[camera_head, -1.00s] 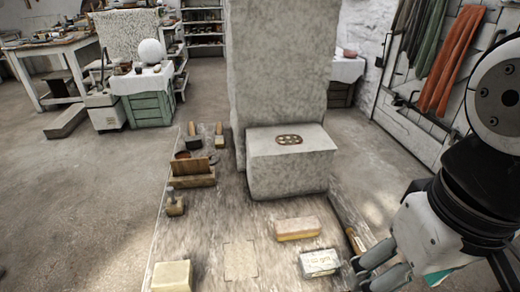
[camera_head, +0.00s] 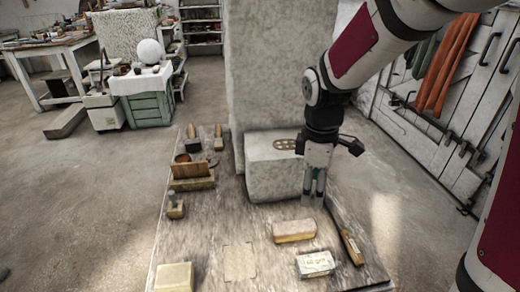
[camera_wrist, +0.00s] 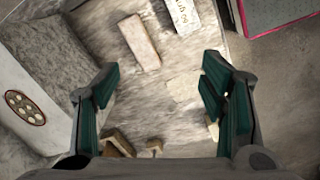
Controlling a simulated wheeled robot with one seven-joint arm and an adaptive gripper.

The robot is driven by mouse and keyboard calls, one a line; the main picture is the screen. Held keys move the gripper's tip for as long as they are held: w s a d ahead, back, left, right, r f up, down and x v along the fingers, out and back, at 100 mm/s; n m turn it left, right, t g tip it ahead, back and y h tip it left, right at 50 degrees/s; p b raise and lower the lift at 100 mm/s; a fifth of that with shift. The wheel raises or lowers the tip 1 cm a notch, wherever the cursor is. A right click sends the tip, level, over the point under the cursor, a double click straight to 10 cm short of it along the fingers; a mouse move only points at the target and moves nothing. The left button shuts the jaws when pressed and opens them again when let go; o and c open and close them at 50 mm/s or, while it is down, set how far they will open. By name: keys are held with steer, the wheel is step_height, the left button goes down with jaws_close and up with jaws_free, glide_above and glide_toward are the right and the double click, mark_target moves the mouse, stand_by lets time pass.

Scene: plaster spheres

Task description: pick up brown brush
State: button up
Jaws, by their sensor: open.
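I cannot tell for sure which object is the brown brush. Two small brush-like things with wooden handles stand at the far left of the board, one dark-bodied (camera_head: 193,140) and one lighter brown (camera_head: 218,138). A brown-topped block with a yellow-orange underside (camera_head: 294,230) lies near the middle; it also shows in the wrist view (camera_wrist: 139,42). A slim brown handle with a label (camera_head: 352,247) lies at the right edge. My gripper (camera_head: 313,197) points down beside the grey stone block, above the board. It is open and empty in the wrist view (camera_wrist: 158,86).
The grey stone block (camera_head: 272,178) stands close left of my gripper, with a holed oval plate (camera_wrist: 25,107) on top. A white labelled box (camera_head: 315,264), pale block (camera_head: 174,277), flat square (camera_head: 239,262) and wooden holder (camera_head: 190,182) lie on the board. Its middle is mostly clear.

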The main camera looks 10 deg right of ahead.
steer(key=w+f+n+p, duration=0.1)
steer(key=w+f+n, duration=0.5)
steer(key=f, duration=0.4)
steer(key=m+b, duration=0.1)
glide_above(295, 226)
steer(key=shift+y, duration=0.3)
steer(key=f, duration=0.8)
steer(key=shift+w+a+f, duration=0.15)
steer(key=shift+a+f, duration=0.05)
steer(key=shift+f, duration=0.15)
steer(key=shift+s+d+f+b, duration=0.15)
steer(key=shift+f+b, duration=0.6)
steer(key=shift+f, duration=1.95)
steer(key=c, duration=1.3)
